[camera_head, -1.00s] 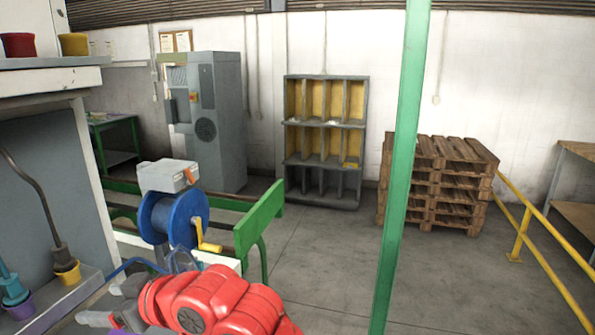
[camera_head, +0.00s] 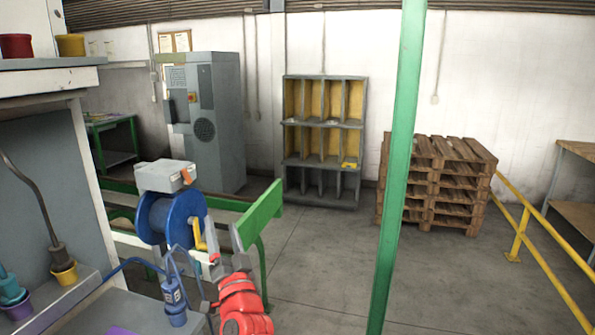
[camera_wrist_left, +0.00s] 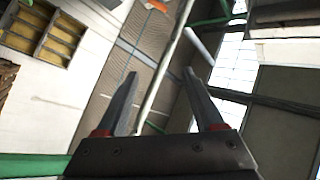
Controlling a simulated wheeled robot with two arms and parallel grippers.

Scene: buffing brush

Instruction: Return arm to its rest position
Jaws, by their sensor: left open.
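My left arm, red at its wrist, comes up from the bottom in the head view. Its grey left gripper (camera_head: 224,236) points up and away, in front of the green rail and just right of the blue reel. In the left wrist view, the two dark fingers (camera_wrist_left: 160,76) stand apart with nothing between them; the gripper is open and empty. Beyond them are the ceiling, a wall and the shelf unit, seen tilted. My right gripper is not in view.
A blue tool (camera_head: 173,300) with a cable stands on the counter at lower left. The blue reel (camera_head: 172,218), green rail (camera_head: 258,215) and green post (camera_head: 397,190) are close by. A brush stands in a yellow cup (camera_head: 65,273). Open floor lies right of the rail.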

